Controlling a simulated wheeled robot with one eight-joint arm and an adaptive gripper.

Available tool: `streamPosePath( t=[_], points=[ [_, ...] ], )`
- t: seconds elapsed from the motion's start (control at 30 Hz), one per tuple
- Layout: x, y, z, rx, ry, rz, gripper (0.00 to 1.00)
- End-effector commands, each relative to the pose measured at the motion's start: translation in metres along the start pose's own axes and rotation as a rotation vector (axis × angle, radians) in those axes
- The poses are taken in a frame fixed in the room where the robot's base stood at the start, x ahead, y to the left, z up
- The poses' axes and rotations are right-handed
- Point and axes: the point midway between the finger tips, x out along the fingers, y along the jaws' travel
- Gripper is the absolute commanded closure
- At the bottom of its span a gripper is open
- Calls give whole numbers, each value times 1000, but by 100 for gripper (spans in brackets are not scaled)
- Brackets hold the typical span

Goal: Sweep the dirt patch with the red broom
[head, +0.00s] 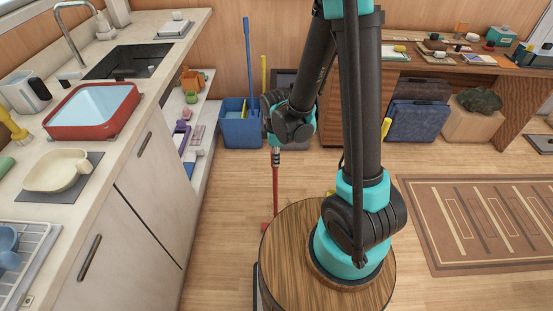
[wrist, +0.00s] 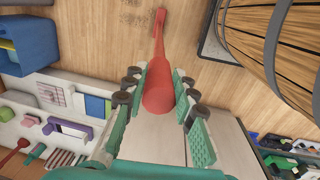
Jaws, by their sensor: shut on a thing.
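The red broom (head: 275,185) hangs upright below my gripper (head: 275,150) in the head view, its head (head: 267,226) low by the floor. In the wrist view the red broom handle (wrist: 158,90) runs between the two green finger pads of my gripper (wrist: 166,98), which is shut on it. The handle leads away toward the floor at the top of the picture. A faint brownish smudge (wrist: 135,18) on the floor beside the broom's far end may be the dirt patch. I cannot make out the patch in the head view.
A counter with cupboards (head: 125,215) and open shelves (head: 203,130) line the left. A blue bucket (head: 240,130) stands at the back wall beside a blue-handled tool (head: 247,60). A striped rug (head: 485,222) lies at the right. Wooden floor (head: 220,215) is open between counter and arm.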

Motion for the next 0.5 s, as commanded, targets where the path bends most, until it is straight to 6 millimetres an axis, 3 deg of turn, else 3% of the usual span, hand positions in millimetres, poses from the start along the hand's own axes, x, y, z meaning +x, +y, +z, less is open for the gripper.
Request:
streamPosePath(
  t=[0.5],
  points=[
    [6, 68, 0, 1, 1, -92, 100]
  ],
)
